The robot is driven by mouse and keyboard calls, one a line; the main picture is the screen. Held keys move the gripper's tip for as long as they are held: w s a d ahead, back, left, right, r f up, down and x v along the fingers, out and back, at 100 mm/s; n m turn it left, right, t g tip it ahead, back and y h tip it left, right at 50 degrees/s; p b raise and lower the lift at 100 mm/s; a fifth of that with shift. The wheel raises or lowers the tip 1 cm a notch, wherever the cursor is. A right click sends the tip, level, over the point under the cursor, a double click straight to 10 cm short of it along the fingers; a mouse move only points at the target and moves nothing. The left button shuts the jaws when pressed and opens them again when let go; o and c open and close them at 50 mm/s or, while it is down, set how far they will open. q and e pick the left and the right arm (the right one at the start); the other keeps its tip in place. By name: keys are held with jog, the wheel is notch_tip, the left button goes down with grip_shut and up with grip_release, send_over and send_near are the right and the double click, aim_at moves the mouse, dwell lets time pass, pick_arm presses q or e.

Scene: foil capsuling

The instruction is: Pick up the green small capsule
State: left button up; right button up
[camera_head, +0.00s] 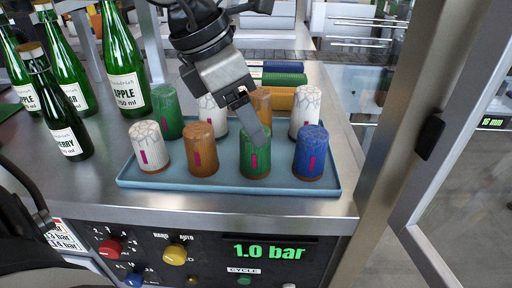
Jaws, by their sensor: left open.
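A green capsule (256,164) with a magenta mark and a brown lower rim stands upright in the front row of the blue tray (330,186). A second green capsule (167,112) stands at the back left of the tray and looks taller. My left gripper (257,132) reaches down from the top. It is open, with a grey finger over the top of the front green capsule, hiding part of it. Whether it touches the capsule, I cannot tell. My right gripper is not in view.
A white capsule (150,150), a brown one (201,155) and a blue one (311,158) flank the front green capsule. More capsules stand behind. Green bottles (122,60) stand at left. A metal post (400,120) rises right of the tray.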

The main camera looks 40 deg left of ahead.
pick_arm(q)
jog(key=x, duration=0.6)
jog(key=shift+w+a+f, duration=0.15)
jog(key=shift+w, duration=0.25)
jog(key=c, duration=0.7)
